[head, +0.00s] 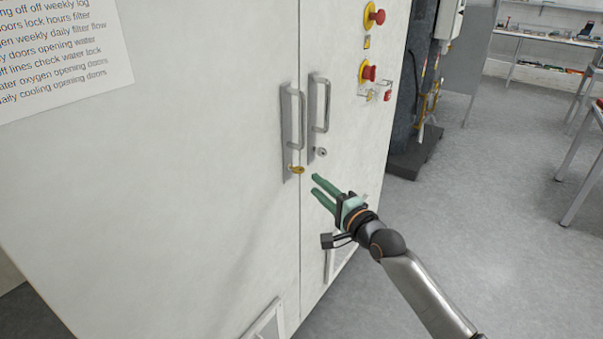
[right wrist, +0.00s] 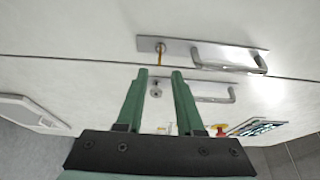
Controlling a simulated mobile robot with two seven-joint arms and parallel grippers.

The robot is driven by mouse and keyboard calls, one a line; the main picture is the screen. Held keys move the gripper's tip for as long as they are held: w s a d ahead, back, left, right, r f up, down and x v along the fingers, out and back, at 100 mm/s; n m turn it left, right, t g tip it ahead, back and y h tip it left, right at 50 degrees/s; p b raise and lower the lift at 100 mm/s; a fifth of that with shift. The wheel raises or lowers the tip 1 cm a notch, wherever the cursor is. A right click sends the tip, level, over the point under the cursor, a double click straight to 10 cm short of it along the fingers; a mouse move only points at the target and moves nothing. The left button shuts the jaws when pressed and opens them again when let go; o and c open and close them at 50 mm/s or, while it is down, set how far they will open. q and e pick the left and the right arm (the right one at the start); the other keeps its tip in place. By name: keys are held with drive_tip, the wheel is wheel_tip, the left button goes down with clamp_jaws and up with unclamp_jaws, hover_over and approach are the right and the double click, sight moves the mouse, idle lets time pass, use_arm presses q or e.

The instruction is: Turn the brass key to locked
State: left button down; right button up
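The brass key (head: 296,170) sits in the lock at the foot of the left door's handle plate. It also shows in the right wrist view (right wrist: 161,55), beyond the fingertips. My right gripper (head: 316,184) has green fingers and is a little below and to the right of the key, apart from it. In the right wrist view the fingers (right wrist: 161,74) stand apart with nothing between them. The key's exact angle is too small to tell. My left gripper does not show.
The white cabinet has a left handle (head: 290,120) and a right handle (head: 322,105), with a keyless round lock (head: 321,152) below the right one. Red buttons (head: 376,16) (head: 368,73) stick out at the upper right. Open floor (head: 450,230) lies to the right.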

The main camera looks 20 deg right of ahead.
sight(299, 170)
drive_tip(key=x, duration=0.7)
drive_tip(key=shift+w+b, duration=0.35)
drive_tip(key=shift+b, duration=0.05)
drive_tip(key=shift+a, duration=0.1)
clamp_jaws()
